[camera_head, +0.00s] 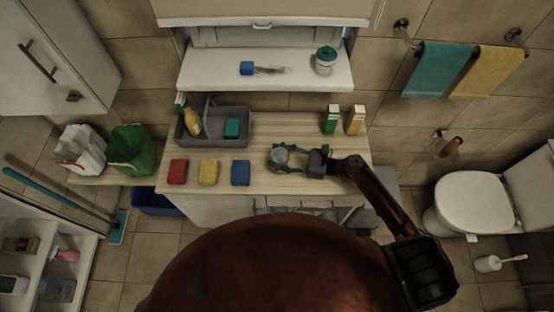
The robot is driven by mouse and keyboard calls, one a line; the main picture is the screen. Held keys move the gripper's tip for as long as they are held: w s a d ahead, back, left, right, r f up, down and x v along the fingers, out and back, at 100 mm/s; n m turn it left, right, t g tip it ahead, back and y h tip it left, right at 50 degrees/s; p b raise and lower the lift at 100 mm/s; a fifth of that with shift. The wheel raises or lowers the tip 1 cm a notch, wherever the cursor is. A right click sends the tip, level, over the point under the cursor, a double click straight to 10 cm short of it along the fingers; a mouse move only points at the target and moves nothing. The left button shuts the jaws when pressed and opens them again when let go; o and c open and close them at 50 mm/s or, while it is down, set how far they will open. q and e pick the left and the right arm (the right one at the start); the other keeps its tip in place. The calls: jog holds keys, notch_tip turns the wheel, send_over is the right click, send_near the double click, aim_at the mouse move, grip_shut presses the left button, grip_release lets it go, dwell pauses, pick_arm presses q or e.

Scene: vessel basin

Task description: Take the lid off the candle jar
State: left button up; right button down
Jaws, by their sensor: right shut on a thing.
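My right gripper (283,157) comes in from the right over the wooden counter. Its fingers are shut around a pale, round, glassy thing, which looks like the candle jar (281,155) seen from above. The fingers hide part of its sides. I cannot tell whether its lid is on it, or whether the grip is on the lid or the jar body. My left gripper is not in view.
Red, yellow and blue sponges (240,173) lie left of the gripper on the counter (262,127). A grey caddy (202,138) stands behind them. A shelf (212,75) above holds a blue-handled brush and a teal-lidded container (325,61).

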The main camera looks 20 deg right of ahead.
jog(key=shift+w+f, duration=0.25)
jog(key=shift+f, duration=0.05)
notch_tip(320, 180, down, 2)
jog(key=shift+f, duration=0.6)
jog(key=c, duration=1.4)
grip_release()
jog(key=shift+f+b, duration=0.1)
jog(key=shift+b, duration=0.2)
jog(key=shift+c, duration=0.2)
jog(key=o, duration=0.4)
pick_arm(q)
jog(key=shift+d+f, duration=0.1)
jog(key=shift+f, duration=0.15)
pick_arm(e)
jog(key=shift+o, duration=0.2)
